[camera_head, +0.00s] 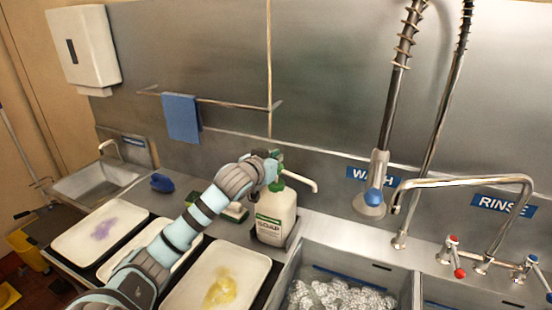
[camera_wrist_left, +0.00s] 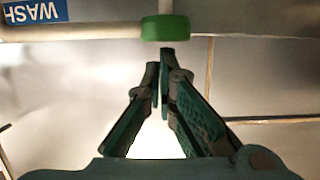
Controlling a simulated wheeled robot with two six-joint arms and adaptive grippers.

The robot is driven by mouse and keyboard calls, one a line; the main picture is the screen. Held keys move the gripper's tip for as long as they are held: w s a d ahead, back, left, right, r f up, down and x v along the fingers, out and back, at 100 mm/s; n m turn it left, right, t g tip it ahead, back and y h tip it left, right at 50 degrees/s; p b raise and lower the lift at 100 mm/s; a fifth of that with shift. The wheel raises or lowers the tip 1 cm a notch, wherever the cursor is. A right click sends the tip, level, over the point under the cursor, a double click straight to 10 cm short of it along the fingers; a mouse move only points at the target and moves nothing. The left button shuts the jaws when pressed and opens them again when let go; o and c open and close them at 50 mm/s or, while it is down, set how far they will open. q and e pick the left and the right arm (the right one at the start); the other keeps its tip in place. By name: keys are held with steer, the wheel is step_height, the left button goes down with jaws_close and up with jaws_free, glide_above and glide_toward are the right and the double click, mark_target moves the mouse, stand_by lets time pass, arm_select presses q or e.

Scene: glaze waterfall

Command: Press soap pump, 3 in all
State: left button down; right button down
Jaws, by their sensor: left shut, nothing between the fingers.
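The soap bottle (camera_head: 272,222), white with a green label reading SOAP, stands on the steel counter just left of the wash sink. Its pump has a white spout (camera_head: 302,182) pointing right and a green collar. My left gripper (camera_head: 276,163) is at the top of the bottle, by the pump, and partly hides it. In the left wrist view the left gripper (camera_wrist_left: 163,62) is shut with nothing between its fingers, and a green pump part (camera_wrist_left: 165,28) shows just beyond the fingertips. I cannot tell whether they touch. My right gripper is not in view.
Trays with purple (camera_head: 98,232) and yellow (camera_head: 222,290) stains lie at the left. A sponge (camera_head: 235,212) lies behind the bottle's left side. The wash sink (camera_head: 340,262) with suds is at the right. A spray hose (camera_head: 372,190) hangs over it, beside a faucet (camera_head: 470,182).

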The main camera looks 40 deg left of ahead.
arm_select(q)
steer(key=shift+f+b, duration=0.4)
steer(key=shift+f, duration=1.05)
step_height(320, 180, up, 5)
steer(key=p, duration=0.4)
steer(key=shift+w+p, duration=0.1)
steer(key=shift+p, duration=0.3)
steer(key=b+v, duration=0.2)
steer(key=v, duration=0.7)
steer(key=shift+s+d+f, duration=0.2)
steer(key=shift+s+f, duration=0.05)
steer(key=shift+s, duration=0.2)
